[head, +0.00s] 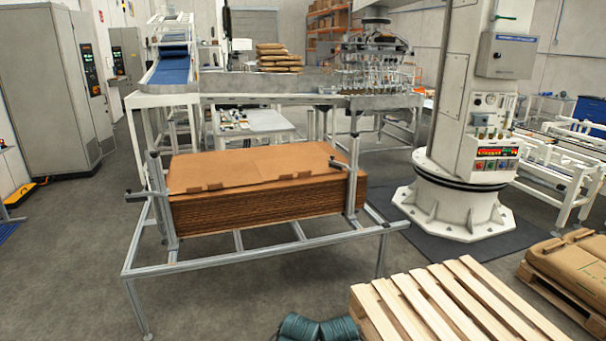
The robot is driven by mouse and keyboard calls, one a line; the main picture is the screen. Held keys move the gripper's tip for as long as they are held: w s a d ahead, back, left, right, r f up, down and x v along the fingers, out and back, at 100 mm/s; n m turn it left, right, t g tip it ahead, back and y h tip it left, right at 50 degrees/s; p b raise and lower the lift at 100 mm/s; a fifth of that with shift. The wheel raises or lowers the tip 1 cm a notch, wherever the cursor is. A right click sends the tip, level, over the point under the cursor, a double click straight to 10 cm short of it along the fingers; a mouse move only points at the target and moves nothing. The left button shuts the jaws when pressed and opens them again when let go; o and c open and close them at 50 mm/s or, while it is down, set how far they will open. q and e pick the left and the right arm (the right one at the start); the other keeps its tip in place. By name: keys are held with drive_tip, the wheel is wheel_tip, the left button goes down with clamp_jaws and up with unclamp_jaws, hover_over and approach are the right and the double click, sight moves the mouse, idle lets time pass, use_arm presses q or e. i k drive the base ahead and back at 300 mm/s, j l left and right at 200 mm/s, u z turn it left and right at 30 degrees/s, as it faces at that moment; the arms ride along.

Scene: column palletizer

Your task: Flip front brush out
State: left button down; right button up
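A stack of brown cardboard sheets (262,192) lies in an aluminium frame (262,262) in the middle of the head view. An upright post (163,200) stands at the stack's left front corner, with a short dark-ended arm (137,195) pointing left, away from the stack. A post (352,175) at the right carries a similar short arm (338,164) that reaches in over the top sheet. These arms may be the brushes; bristles are too small to make out. Neither of my grippers is in view.
A wooden pallet (450,308) lies at the lower right, beside stacked brown sacks (575,268). A white column on a round base (455,212) stands right of the frame. Teal rolls (318,328) lie at the bottom edge.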

sight(338, 165)
drive_tip(key=i+j+u, duration=0.35)
drive_tip(key=i, duration=0.4)
drive_tip(key=i+u, duration=0.35)
drive_tip(key=i, duration=0.45)
drive_tip(key=i+z, duration=0.25)
drive_tip(key=i, duration=0.25)
drive_tip(key=i+j+z, duration=0.1)
drive_tip(key=i+z, duration=0.15)
drive_tip(key=i, duration=0.2)
drive_tip(key=i+z, duration=0.2)
drive_tip(key=z, duration=0.25)
drive_tip(key=i+z, duration=0.25)
drive_tip(key=z, duration=0.15)
drive_tip(key=i+j+z, duration=0.1)
drive_tip(key=z, duration=0.35)
drive_tip(key=i+j+z, duration=0.1)
drive_tip(key=i+z, duration=0.35)
drive_tip(key=k, duration=0.05)
